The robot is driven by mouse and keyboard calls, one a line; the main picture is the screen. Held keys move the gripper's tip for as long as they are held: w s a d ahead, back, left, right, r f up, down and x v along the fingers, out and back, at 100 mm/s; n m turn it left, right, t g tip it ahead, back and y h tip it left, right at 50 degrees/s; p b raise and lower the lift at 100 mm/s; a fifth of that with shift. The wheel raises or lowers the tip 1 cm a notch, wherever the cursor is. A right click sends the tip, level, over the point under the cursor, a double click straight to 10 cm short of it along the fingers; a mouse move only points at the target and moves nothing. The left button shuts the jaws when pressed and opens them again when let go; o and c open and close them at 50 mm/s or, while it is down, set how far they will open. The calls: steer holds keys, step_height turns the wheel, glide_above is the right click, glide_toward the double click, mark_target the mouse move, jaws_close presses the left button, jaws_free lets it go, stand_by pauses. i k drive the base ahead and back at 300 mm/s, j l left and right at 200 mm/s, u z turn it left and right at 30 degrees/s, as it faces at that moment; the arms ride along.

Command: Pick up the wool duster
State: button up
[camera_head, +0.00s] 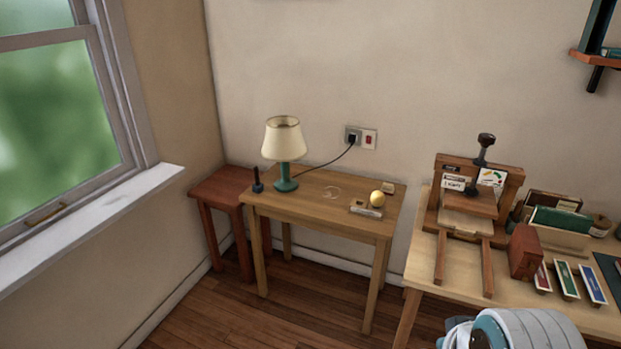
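I cannot clearly make out a wool duster. A small round yellow thing (377,198) sits near the right end of a wooden side table, by a flat grey-beige item (366,210); it may be the duster's head, but it is too small to tell. A small dark blue upright thing (257,181) stands at the table's left side, by the red-brown stool. My gripper does not show; only a white and teal part of my own body is at the bottom right edge.
The wooden side table (330,219) bears a teal lamp with a cream shade (283,140), its cord plugged into a wall socket (354,137). A red-brown stool (215,190) stands left. A workbench (462,272) with a wooden press (471,202) and books stands right. Floor (240,318) in front is clear.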

mark_target(257, 188)
steer(key=i+j+z, duration=0.4)
steer(key=j, duration=0.2)
steer(key=i+j+z, duration=0.2)
steer(key=j+z, duration=0.2)
steer(key=j, duration=0.25)
steer(key=i+j+z, duration=0.2)
steer(key=j, duration=0.2)
steer(key=i+j, duration=0.1)
steer(key=j, duration=0.45)
steer(key=i+j, duration=0.15)
steer(key=j, duration=0.4)
steer(key=i+j+z, duration=0.1)
steer(key=j, duration=0.5)
steer(key=i+j, duration=0.15)
steer(key=j, duration=0.4)
steer(key=i+j, duration=0.1)
steer(key=j, duration=0.45)
steer(key=z, duration=0.05)
